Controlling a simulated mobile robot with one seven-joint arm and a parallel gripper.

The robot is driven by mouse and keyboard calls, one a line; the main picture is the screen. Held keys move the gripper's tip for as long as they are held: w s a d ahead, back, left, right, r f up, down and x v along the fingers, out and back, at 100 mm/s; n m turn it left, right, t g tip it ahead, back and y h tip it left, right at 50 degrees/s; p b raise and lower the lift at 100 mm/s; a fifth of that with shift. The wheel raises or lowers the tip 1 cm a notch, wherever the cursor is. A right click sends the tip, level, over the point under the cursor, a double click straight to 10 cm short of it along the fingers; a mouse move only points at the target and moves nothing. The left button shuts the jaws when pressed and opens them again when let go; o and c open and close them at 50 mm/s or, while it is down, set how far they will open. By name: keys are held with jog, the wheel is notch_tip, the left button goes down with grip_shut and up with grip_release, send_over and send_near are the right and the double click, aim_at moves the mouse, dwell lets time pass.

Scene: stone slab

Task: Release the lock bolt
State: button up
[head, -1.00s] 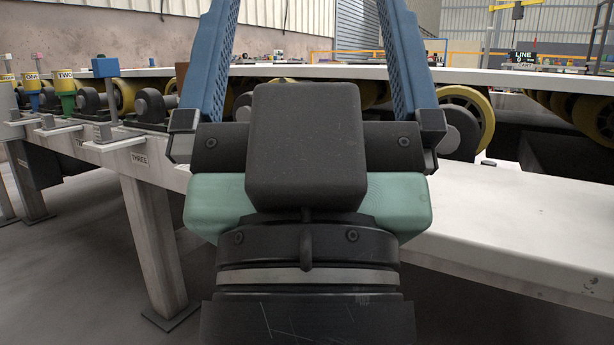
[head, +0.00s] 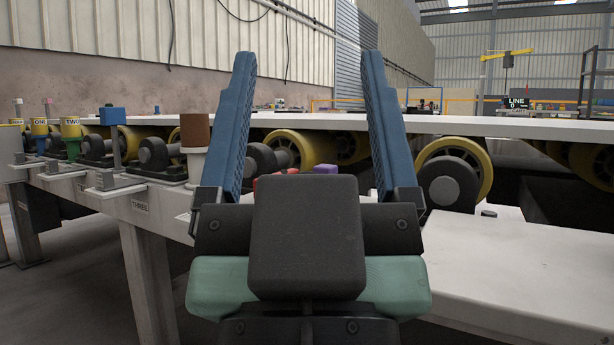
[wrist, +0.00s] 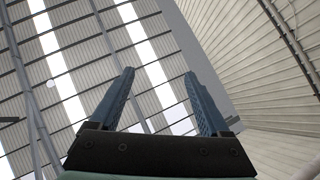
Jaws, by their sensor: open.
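My gripper (head: 308,56) is open and empty, its two blue fingers pointing up and wide apart in the head view. In the wrist view my gripper (wrist: 159,73) has only roof and wall behind it. No part is clearly marked as the lock bolt. A blue block on a thin grey post (head: 112,116) stands on the white frame near label THREE (head: 140,206). A brown cylinder on a pale base (head: 196,130) stands just left of the left finger. A purple piece (head: 326,170) and a red piece (head: 264,182) show behind my gripper, mostly hidden.
Yellow rollers (head: 455,165) run along the white conveyor frame. Holders labelled ONE (head: 39,128) and TWO (head: 71,130) stand at the far left. A pale slab (head: 520,260) fills the lower right. The air around the fingers is clear.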

notch_tip(320, 180, up, 9)
jog(key=p, duration=0.8)
jog(key=shift+p, duration=0.4)
jog(key=c, duration=1.2)
notch_tip(320, 180, up, 24)
jog(key=p, duration=2.3)
jog(key=shift+f, duration=0.25)
jog(key=w+d+f+n+g+h+p, duration=0.1)
jog(key=w+f+g+h+p, duration=0.3)
jog(key=w+f, duration=0.4)
jog(key=w+d+f+n+g+h+p, duration=0.1)
jog(key=w+d+f+g+h+p, duration=0.3)
jog(key=f, duration=0.7)
jog(key=s+a+f+n+y+p, duration=0.1)
jog(key=s+a+f+n+p, duration=0.1)
jog(key=f, duration=0.5)
jog(key=s+a+f+n+g+y+p, duration=0.1)
jog(key=s+a+f+n+y+p, duration=0.1)
jog(key=f+n, duration=0.5)
jog(key=s+a+f+n+y+p, duration=0.1)
jog(key=s+a+f+n+p, duration=0.1)
jog(key=f, duration=0.5)
jog(key=a+n+p, duration=0.1)
jog(key=n+p, duration=0.1)
jog(key=p, duration=0.1)
jog(key=shift+a+f+n+g+y, duration=0.3)
jog(key=shift+n+g, duration=0.1)
jog(key=shift+s, duration=0.1)
